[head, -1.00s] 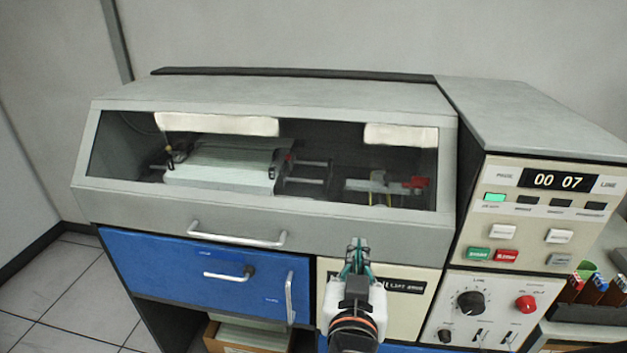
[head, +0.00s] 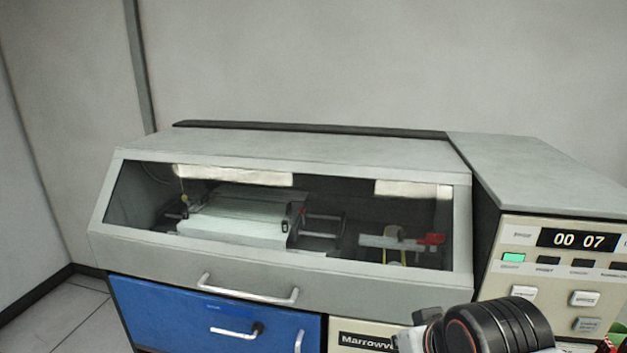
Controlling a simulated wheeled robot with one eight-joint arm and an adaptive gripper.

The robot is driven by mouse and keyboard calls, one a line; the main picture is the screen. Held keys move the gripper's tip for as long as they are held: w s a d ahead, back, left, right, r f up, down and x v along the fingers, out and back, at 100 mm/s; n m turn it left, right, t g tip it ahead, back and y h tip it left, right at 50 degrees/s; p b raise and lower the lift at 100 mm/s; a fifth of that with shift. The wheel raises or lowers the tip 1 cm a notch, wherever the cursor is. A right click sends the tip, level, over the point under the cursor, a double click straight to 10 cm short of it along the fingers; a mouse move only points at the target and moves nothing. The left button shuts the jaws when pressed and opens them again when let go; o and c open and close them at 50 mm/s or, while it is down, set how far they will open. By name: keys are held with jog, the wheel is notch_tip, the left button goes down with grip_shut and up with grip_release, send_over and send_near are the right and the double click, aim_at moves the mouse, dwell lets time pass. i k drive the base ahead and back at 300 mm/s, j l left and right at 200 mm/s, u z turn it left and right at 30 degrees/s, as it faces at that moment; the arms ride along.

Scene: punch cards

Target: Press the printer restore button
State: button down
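The printer (head: 310,256) is a grey cabinet with a sloped window. Its control panel (head: 505,231) stands at the right in the head view, with a display reading 00 07 and a lit green indicator. Below are a pale button (head: 523,292), another pale button (head: 585,298) and a greyer button (head: 588,324). Their labels are too small to read, so I cannot tell which is the restore button. My gripper (head: 415,334) is at the bottom edge, left of and below these buttons. Its fingers do not show, and my black wrist covers the lower-left panel.
A long handle (head: 247,290) sticks out under the window. A blue drawer front (head: 170,308) with a handle is below it. A cream plate (head: 365,338) with a black label lies left of my gripper. Free air lies above the cabinet, before the bare wall.

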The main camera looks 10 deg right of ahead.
aim_at(528, 293)
jog(key=z, duration=0.4)
jog(key=l+z, duration=0.15)
jog(key=z, duration=0.6)
jog(key=i+l, duration=0.05)
